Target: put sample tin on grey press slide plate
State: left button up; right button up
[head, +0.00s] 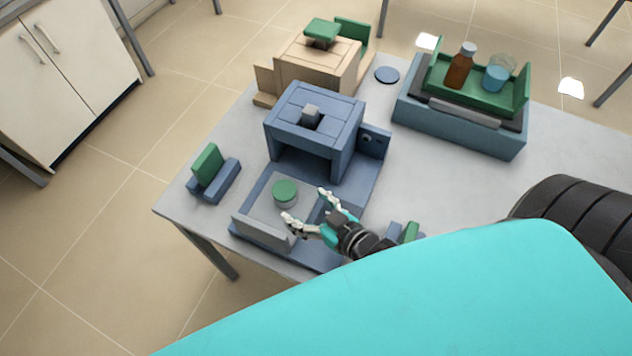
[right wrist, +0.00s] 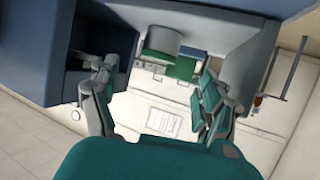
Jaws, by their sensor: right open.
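The sample tin (head: 285,197), a short grey cylinder with a green lid, stands upright on the grey slide plate (head: 258,212) in front of the blue press (head: 315,125). My right gripper (head: 305,204) is open, its fingers spread just to the right of the tin. No finger visibly grips it. In the right wrist view the tin (right wrist: 160,42) shows beyond and between the two open fingers (right wrist: 152,82), with a gap on both sides. My left gripper is not in view.
A beige press (head: 320,65) stands behind the blue one. A blue-green unit with a green tray (head: 437,78) holds a brown bottle (head: 461,66) and a beaker (head: 498,72). A small green and blue block (head: 212,175) sits at the left table edge. The table's right side is clear.

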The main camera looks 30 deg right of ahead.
jog(key=shift+v, duration=1.4)
